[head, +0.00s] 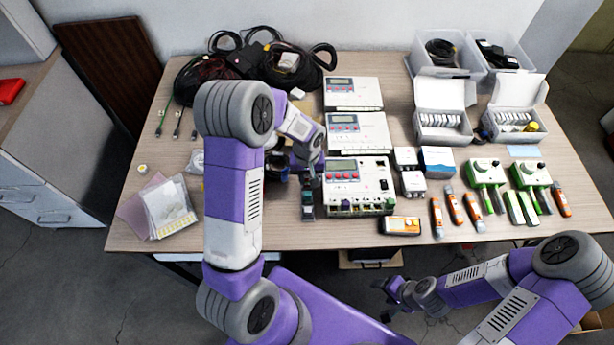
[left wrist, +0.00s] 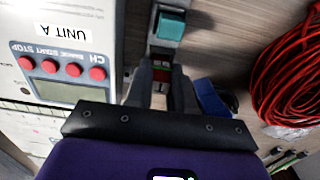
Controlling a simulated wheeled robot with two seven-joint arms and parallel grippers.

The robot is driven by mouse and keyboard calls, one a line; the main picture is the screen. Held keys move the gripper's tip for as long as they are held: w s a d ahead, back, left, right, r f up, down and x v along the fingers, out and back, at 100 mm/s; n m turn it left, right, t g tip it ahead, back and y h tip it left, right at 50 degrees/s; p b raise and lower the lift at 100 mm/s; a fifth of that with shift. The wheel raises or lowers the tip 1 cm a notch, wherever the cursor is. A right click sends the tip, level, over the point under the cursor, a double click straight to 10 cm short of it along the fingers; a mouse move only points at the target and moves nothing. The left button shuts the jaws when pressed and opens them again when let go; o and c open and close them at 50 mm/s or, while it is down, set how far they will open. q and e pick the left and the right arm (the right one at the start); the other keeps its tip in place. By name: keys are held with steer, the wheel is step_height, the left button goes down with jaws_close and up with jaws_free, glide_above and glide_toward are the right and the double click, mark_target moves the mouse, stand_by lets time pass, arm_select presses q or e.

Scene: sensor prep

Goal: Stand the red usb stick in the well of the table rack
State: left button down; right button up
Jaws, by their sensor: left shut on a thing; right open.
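My left gripper (head: 308,178) points down just left of the lowest white instrument box. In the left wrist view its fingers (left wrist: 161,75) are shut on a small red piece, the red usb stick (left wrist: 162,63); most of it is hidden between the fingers. The narrow grey table rack (head: 308,212) lies right at the fingertips, with a teal block in it (left wrist: 170,25). I cannot tell whether the stick is inside a well or above it. In the head view the stick is hidden. My right gripper (head: 390,290) is open and empty, off the table's front edge.
The instrument box marked UNIT A (left wrist: 70,40) stands close beside the left gripper; it also shows in the head view (head: 358,170). A red cable coil (left wrist: 290,75) and a blue object (left wrist: 212,98) are on the gripper's other side. An orange meter (head: 401,225) lies near the front edge.

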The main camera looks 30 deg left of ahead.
arm_select(q)
steer(key=shift+f+b, duration=0.35)
stand_by(0.8)
steer(key=c, duration=0.9)
jaws_free()
steer(key=shift+o, duration=0.3)
steer(key=shift+o, duration=0.5)
steer(key=shift+r, duration=0.15)
steer(key=shift+r+p, duration=2.6)
steer(key=shift+r, duration=0.8)
